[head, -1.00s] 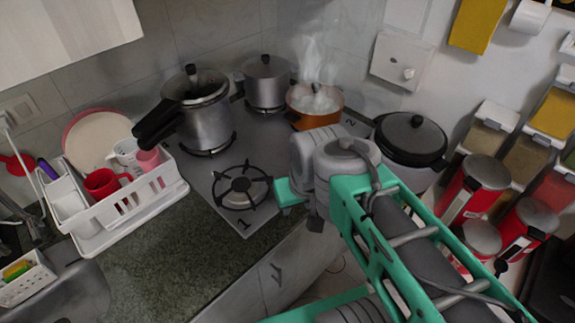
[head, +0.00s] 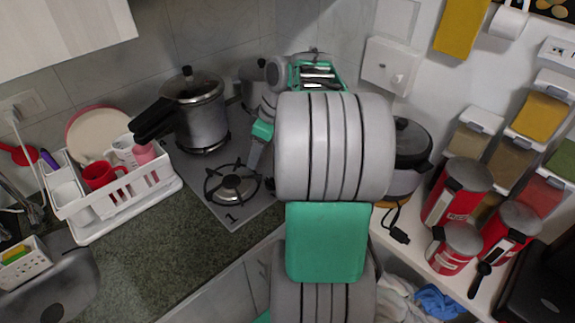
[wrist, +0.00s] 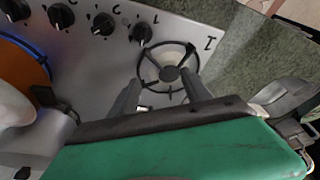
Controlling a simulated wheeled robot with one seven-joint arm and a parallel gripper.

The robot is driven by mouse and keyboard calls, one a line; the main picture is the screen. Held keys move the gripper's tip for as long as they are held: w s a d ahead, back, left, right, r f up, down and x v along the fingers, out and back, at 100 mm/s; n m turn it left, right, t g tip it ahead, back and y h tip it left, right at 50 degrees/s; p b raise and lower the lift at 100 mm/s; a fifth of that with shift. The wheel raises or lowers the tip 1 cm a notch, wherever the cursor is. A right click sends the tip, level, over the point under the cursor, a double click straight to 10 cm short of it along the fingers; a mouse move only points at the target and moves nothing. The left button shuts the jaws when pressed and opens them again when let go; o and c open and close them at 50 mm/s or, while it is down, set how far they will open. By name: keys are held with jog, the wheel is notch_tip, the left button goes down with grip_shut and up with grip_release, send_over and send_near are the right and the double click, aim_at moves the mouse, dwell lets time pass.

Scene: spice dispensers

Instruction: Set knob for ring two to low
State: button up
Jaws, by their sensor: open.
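The stove's black knobs show in a row along the top left of the wrist view; the one nearest the "1" mark is a knob (wrist: 141,32), and farther left is another knob (wrist: 61,15). Which one serves ring two I cannot tell, and their settings are too small to read. The "2" mark is hidden now. My gripper (wrist: 160,78) is open and empty above the stove top, its fingers spread near the front burner (wrist: 168,60), apart from the knobs. In the head view my arm hides most of the gripper.
A pressure cooker (head: 202,115) stands on the back left of the stove (head: 250,205). A white dish rack (head: 115,205) is left of it. A rice cooker (head: 410,150) and red canisters (head: 457,190) are at right. The front-left counter (head: 165,255) is clear.

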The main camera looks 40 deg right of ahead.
jog(key=s+d+f+n, duration=0.1)
jog(key=s+d+f, duration=0.1)
jog(key=d, duration=0.4)
jog(key=s+d+f+n, duration=0.1)
jog(key=s+d+f, duration=0.1)
jog(key=d, duration=0.5)
jog(key=shift+y, duration=0.4)
jog(key=x, duration=0.7)
jog(key=shift+w+a, duration=0.4)
jog(key=shift+t, duration=0.3)
grip_shut()
